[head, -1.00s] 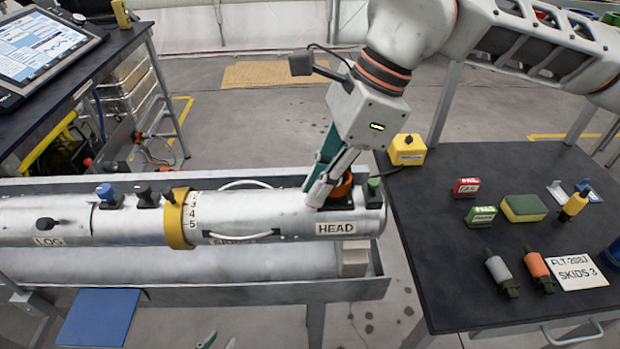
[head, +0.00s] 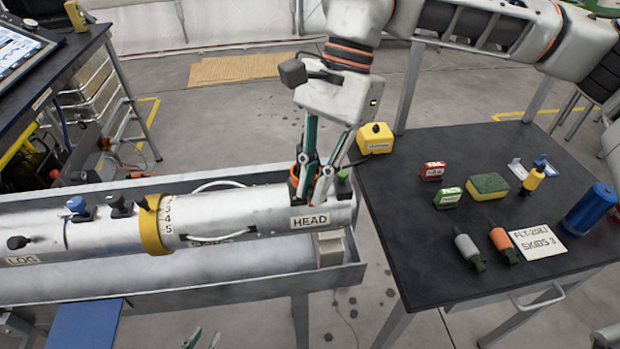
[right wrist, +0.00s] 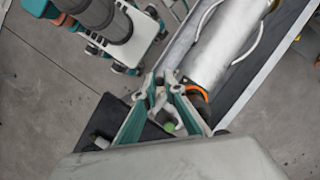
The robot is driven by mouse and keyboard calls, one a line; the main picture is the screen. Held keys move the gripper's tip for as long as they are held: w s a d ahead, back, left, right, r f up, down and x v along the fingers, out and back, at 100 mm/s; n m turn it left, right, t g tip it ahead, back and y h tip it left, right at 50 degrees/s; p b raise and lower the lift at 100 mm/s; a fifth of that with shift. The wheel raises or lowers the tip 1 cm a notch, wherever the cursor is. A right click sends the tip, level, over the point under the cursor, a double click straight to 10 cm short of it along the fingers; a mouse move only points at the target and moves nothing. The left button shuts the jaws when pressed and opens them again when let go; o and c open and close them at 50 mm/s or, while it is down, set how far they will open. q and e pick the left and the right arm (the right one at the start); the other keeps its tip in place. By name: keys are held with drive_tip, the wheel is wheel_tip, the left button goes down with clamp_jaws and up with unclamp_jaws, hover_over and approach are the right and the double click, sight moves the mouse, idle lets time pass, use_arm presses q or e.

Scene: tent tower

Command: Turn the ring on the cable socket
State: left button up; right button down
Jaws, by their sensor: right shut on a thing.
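The cable socket's orange ring (head: 294,188) sits upright on top of the silver tube, near the end labelled HEAD (head: 309,221). My right gripper (head: 312,192) points down from above, with its fingers shut around the ring on both sides; they hide much of the ring and socket. In the right wrist view the orange ring (right wrist: 195,91) shows partly behind the fingers. How far the ring is turned I cannot tell. My left gripper (head: 203,341) shows only its fingertips at the bottom edge, apart and empty.
A green-topped fitting (head: 342,180) stands close right of the socket. A yellow collar (head: 150,226), blue knob (head: 77,205) and black knob (head: 118,203) are on the tube further left. The dark table (head: 400,240) at right holds several small items.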

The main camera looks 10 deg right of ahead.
idle(0.5)
drive_tip(key=c, duration=2.1)
unclamp_jaws()
drive_tip(key=shift+d, duration=0.1)
drive_tip(key=v, duration=1.2)
